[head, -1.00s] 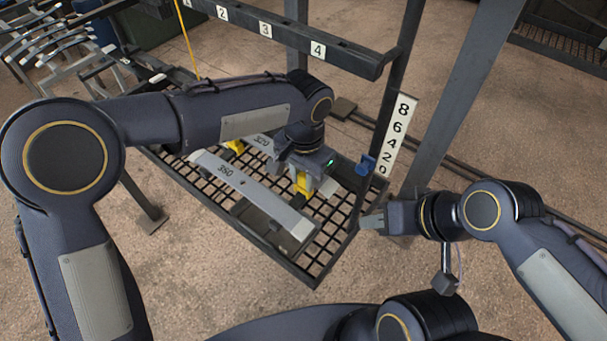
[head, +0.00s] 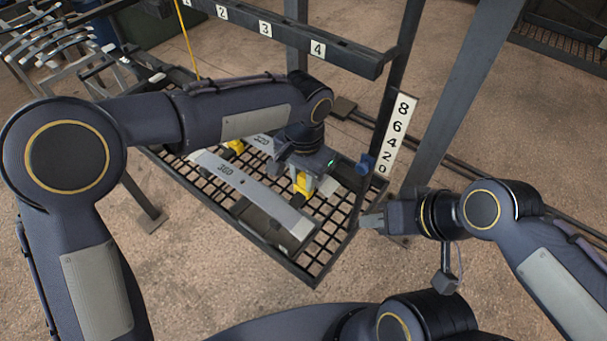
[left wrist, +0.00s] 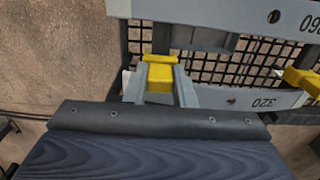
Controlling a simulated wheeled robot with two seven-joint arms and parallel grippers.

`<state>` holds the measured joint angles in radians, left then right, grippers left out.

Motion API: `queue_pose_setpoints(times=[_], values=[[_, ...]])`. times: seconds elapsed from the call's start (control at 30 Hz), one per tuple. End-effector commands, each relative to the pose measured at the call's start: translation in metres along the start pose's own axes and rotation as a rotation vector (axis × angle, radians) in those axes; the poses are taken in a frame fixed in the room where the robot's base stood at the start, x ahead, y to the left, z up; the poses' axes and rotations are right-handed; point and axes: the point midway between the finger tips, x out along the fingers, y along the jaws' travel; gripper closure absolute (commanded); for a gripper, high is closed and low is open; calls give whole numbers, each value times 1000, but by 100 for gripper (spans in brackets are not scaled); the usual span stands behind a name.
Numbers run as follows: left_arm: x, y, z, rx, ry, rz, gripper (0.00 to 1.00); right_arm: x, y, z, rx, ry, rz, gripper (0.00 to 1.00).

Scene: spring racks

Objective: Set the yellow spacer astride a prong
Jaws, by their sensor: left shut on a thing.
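My left gripper (left wrist: 158,82) is shut on a yellow spacer (left wrist: 160,70), which sits between its two grey fingers in the left wrist view. The spacer also shows below the left hand in the head view (head: 302,184). It is at the near end of the pale bar marked 320 (left wrist: 222,97); I cannot tell whether it straddles or rests on that bar. A second yellow spacer (left wrist: 300,80) is further along the same bar, also in the head view (head: 234,147). My right gripper (head: 372,219) is beside the tray's right corner, its jaw gap unclear.
A second pale bar (head: 225,172) lies parallel, over the black mesh tray (head: 318,262). A dark beam with number plates (head: 265,29) crosses above. An upright white scale (head: 398,125) and a blue part (head: 366,164) stand at the right. Open floor lies in front.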

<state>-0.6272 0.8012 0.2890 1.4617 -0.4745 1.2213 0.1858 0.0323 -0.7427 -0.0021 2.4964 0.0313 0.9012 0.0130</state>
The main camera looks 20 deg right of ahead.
Motion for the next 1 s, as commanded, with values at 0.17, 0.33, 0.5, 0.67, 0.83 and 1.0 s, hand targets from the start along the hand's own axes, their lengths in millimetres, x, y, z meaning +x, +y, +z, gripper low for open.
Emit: queue_pose_setpoints(times=[0.17,0.33,0.5,0.67,0.83,1.0], values=[[5,0,0,1,-1,0,90,2,1,1,0,0,0,68],[8,0,0,1,-1,0,90,4,2,2,0,0,0,68],[11,0,0,1,-1,0,90,6,3,3,0,0,0,68],[12,0,0,1,0,0,90,6,3,3,0,0,0,68],[12,0,0,0,0,0,75,6,3,3,0,0,0,68],[12,0,0,0,0,0,53,6,3,3,0,0,0,68]])
